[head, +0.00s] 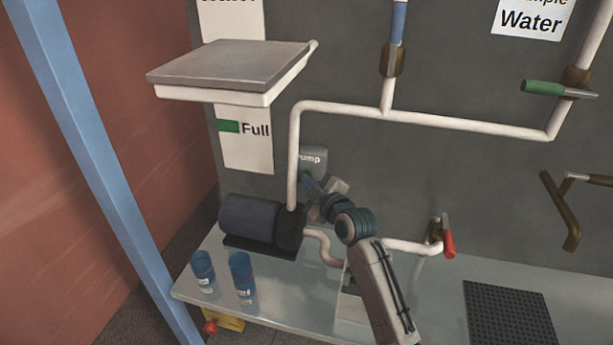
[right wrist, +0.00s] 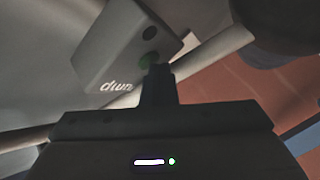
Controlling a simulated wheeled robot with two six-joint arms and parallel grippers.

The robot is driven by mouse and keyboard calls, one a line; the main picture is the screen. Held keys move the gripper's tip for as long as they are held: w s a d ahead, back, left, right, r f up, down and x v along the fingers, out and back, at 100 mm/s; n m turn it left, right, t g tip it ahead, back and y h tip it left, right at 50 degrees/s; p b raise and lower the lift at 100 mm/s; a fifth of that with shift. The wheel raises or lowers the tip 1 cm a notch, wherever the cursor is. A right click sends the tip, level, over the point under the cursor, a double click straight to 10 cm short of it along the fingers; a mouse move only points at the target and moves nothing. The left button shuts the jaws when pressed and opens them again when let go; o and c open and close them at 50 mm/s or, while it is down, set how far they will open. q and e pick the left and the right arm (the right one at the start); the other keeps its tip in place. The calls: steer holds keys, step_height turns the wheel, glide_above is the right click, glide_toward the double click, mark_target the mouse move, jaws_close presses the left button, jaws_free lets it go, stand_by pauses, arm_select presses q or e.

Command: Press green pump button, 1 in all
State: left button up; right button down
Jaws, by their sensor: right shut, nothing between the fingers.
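The pump control box (head: 316,157) is a small grey box marked "ump" on the dark wall panel, partly covered by my right gripper (head: 307,178). In the right wrist view, the box (right wrist: 112,52) appears upside down, with a green button (right wrist: 148,59) and a dark round spot (right wrist: 149,33) on its face. My right gripper (right wrist: 158,70) is shut and empty. Its fingertips are at the green button's edge and overlap it in the picture; I cannot tell whether they touch it. The button is hidden in the head view. My left gripper is not in view.
White pipes (head: 340,106) run above and left of the box. A dark pump motor (head: 250,217) sits below left, near two blue cups (head: 241,276) on the bench. A red-handled valve (head: 448,240) is at right. A shelf tray (head: 232,65) overhangs upper left.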

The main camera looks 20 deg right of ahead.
stand_by(0.3)
steer(key=shift+s+a, duration=0.45)
steer(key=shift+s, duration=0.2)
steer(key=s+a, duration=0.1)
steer(key=s, duration=0.1)
steer(key=s+a+p, duration=0.1)
steer(key=s, duration=0.1)
steer(key=shift+a, duration=0.4)
stand_by(0.6)
